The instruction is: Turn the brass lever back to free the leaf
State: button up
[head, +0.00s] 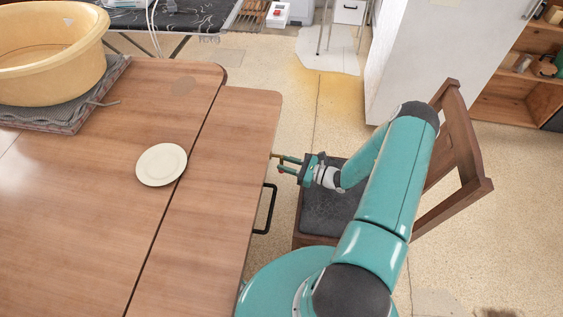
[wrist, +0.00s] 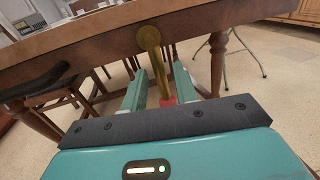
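The brass lever (wrist: 152,58) hangs from a round brass pivot on the wooden edge of the table in the wrist view and points down, with a red tip low between my fingers. In the head view only a small brass bit (head: 275,155) shows at the table's right edge. The leaf (head: 232,150) is the narrow right section, lying level beside the main tabletop (head: 90,200), with a dark seam between. My gripper (wrist: 160,70) is open, one finger on each side of the lever, with gaps visible. In the head view my gripper (head: 281,164) is at the leaf's edge.
A black bar handle (head: 268,208) sticks out from the leaf's side. A wooden chair (head: 465,190) with a dark seat stands under and behind my arm. A white plate (head: 161,164) and a yellow tub (head: 50,65) rest on the table. Floor beyond is open.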

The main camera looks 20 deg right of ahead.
jog(key=shift+x, duration=1.05)
jog(key=shift+c, duration=0.4)
grip_shut()
